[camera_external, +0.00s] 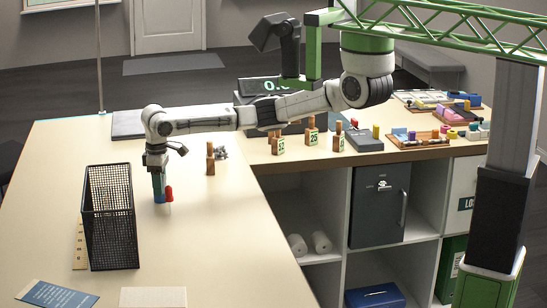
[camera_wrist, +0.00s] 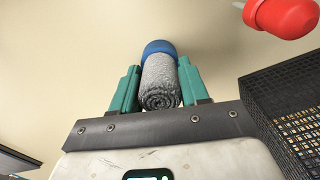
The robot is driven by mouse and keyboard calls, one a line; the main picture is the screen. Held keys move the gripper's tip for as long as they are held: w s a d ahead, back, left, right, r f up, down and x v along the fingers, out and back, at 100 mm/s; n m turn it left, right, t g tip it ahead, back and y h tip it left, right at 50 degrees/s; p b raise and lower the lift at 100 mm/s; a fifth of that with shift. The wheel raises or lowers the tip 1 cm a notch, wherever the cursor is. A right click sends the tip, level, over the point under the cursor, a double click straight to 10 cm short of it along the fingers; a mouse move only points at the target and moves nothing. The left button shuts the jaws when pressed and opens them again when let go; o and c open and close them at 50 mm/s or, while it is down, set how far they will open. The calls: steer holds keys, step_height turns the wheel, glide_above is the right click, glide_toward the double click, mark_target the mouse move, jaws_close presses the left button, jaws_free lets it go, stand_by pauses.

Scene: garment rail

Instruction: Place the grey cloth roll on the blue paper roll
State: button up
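The grey cloth roll (camera_wrist: 160,82) is upright between the two teal fingers of my gripper (camera_wrist: 160,72), its spiral end facing the wrist camera. The fingers appear to press its sides. The blue paper roll (camera_wrist: 159,47) shows just past its far end, directly below it; I see no clear gap between them. In the external view my gripper (camera_external: 158,186) points down over the table, low, with the blue paper roll (camera_external: 160,198) at its fingertips. The cloth roll is mostly hidden by the fingers there.
A red-topped object (camera_external: 169,193) stands close beside the rolls on the right. A black mesh basket (camera_external: 109,217) stands to the left. A wooden bottle-like item (camera_external: 210,158) stands farther back. The table front is clear apart from a blue leaflet (camera_external: 57,294) and a pale block (camera_external: 153,297).

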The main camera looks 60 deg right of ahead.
steer(key=o, duration=0.3)
steer(key=shift+r, duration=0.1)
step_height(320, 180, up, 12)
steer(key=shift+r+b, duration=0.1)
steer(key=shift+b, duration=0.75)
